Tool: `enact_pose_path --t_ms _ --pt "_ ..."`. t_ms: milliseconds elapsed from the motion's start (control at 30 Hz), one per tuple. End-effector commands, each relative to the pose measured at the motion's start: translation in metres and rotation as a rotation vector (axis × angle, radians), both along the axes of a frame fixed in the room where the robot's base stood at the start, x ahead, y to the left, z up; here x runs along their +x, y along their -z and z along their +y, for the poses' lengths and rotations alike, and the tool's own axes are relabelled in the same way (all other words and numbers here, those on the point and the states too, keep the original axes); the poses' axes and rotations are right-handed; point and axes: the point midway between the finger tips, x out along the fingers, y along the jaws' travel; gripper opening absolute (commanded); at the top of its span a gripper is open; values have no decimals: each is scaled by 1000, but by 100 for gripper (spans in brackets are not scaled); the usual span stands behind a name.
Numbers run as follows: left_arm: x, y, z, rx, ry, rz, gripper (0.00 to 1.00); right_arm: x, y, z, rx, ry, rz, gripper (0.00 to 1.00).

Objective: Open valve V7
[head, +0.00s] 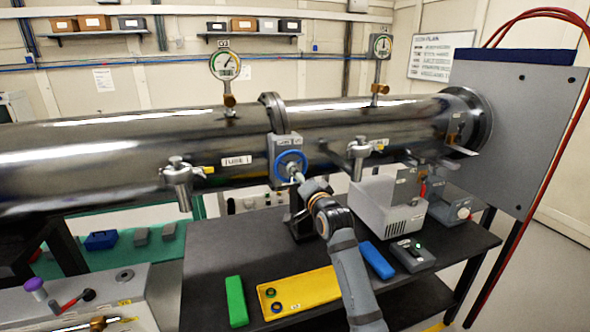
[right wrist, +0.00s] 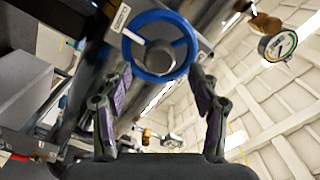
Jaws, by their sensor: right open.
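A blue handwheel (head: 290,163) sits on a grey valve block (head: 283,148) on the front of the steel beam pipe. The label on the block is too small to read, so I cannot confirm it is V7. My right gripper (head: 298,179) is at the wheel's front, lower right side. In the right wrist view the handwheel (right wrist: 187,45) is ahead of my right gripper (right wrist: 162,78), whose two fingers are spread apart at either side of it. No contact is clear, and nothing is between the fingers. My left gripper is not in view.
The steel pipe (head: 90,155) spans the view, with gauges (head: 225,66) above and metal fittings (head: 180,178) on its front. Below, a dark table holds a green block (head: 236,301), a yellow plate (head: 305,290), a blue block (head: 377,261) and a grey pump box (head: 385,205).

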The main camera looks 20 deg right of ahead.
Motion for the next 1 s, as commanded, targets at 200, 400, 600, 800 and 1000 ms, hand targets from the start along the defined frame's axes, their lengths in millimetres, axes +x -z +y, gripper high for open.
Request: enact_pose_path --t_ms 200,400,600,800,1000 --pt "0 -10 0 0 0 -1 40 34 -1 1 -1 0 1 62" --pt "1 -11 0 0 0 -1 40 44 0 1 -1 0 0 62" --pt "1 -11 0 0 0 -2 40 44 1 1 -1 0 0 62" --pt "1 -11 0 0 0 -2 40 43 1 1 -1 0 0 34" --pt "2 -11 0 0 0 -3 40 43 1 1 -2 1 1 8"
